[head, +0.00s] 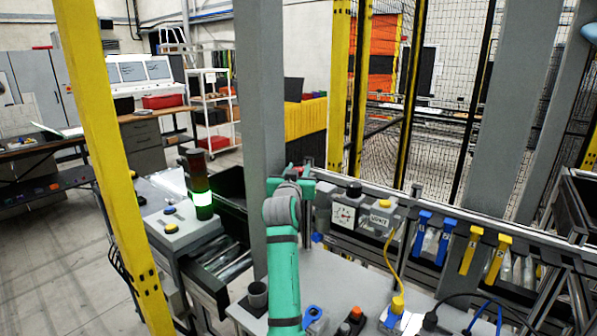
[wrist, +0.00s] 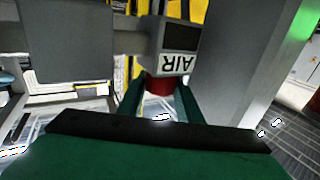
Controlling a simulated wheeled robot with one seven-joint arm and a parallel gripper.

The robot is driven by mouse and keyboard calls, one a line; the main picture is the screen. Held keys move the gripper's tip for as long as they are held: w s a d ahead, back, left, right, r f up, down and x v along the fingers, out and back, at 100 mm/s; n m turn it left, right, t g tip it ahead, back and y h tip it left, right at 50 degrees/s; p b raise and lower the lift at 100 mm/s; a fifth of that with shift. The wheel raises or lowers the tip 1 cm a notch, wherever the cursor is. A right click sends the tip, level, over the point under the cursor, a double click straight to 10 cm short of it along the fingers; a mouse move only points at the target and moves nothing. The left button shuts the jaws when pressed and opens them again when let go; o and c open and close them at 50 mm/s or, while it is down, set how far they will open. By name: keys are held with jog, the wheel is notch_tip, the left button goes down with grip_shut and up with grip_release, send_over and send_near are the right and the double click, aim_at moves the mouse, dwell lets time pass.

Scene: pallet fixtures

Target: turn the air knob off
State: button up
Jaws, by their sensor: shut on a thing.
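The air knob (wrist: 159,84) is red and sits at the face of a grey block labelled AIR (wrist: 178,62) in the wrist view, where the label appears upside down. My gripper (wrist: 160,96) has its two green fingers on either side of the knob and is shut on it. The knob's far side is hidden by the block and fingers. In the head view my gripper (head: 293,183) is at the left end of the fixture rail, beside the grey post, and my arm hides most of the knob area.
Blue clamps (head: 422,233) and yellow clamps (head: 470,250) hang farther right. A grey post (head: 262,90) rises close behind my arm. A signal tower (head: 201,190) glows green at left.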

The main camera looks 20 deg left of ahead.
jog(key=shift+m+g+h, duration=0.2)
jog(key=shift+m+h, duration=1.2)
jog(key=shift+h, duration=0.75)
jog(key=shift+m+g+h, duration=0.2)
jog(key=shift+m+h, duration=1.2)
jog(key=shift+h, duration=1.05)
jog(key=o, duration=1)
jog(key=shift+o, duration=0.2)
jog(key=v, duration=1.1)
